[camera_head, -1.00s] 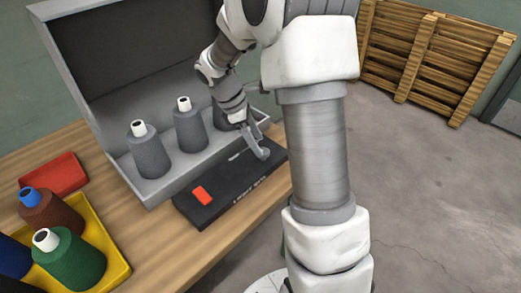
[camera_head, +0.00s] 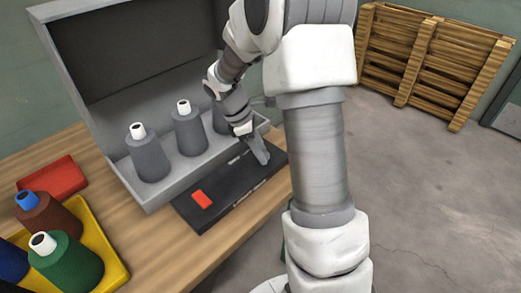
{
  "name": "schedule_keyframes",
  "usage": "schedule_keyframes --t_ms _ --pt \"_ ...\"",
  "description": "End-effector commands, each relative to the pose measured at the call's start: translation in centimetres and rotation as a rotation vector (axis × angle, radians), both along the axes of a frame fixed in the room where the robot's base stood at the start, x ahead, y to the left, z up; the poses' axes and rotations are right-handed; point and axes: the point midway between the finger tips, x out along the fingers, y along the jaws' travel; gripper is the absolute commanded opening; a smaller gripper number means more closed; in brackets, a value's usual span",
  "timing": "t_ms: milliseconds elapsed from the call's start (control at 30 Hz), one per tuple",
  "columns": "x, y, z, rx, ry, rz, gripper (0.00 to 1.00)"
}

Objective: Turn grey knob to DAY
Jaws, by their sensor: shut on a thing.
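A black control panel (camera_head: 232,190) lies on the wooden table in front of the grey light booth. A red rectangular switch (camera_head: 201,199) sits on its left part. My gripper (camera_head: 262,160) points down at the right part of the panel, with its fingers closed together at the panel surface. The grey knob cannot be made out; it is hidden at the fingers. The panel's lettering is too small to read, so I cannot tell where DAY is or how the knob points.
Grey yarn cones (camera_head: 149,155) stand in the grey booth (camera_head: 150,192) behind the panel. A yellow tray (camera_head: 118,272) with coloured cones and a red tray (camera_head: 52,172) are at the left. A wooden pallet (camera_head: 430,55) leans on the wall at the right.

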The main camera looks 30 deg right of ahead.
Motion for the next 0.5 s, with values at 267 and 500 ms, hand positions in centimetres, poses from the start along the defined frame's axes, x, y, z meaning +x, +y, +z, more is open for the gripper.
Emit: schedule_keyframes --t_ms 267,500 --pt "0.02 0.02 0.09 0.000 0.001 -0.014 0.00" --pt "0.11 0.02 0.24 0.001 0.001 -0.112 0.00"
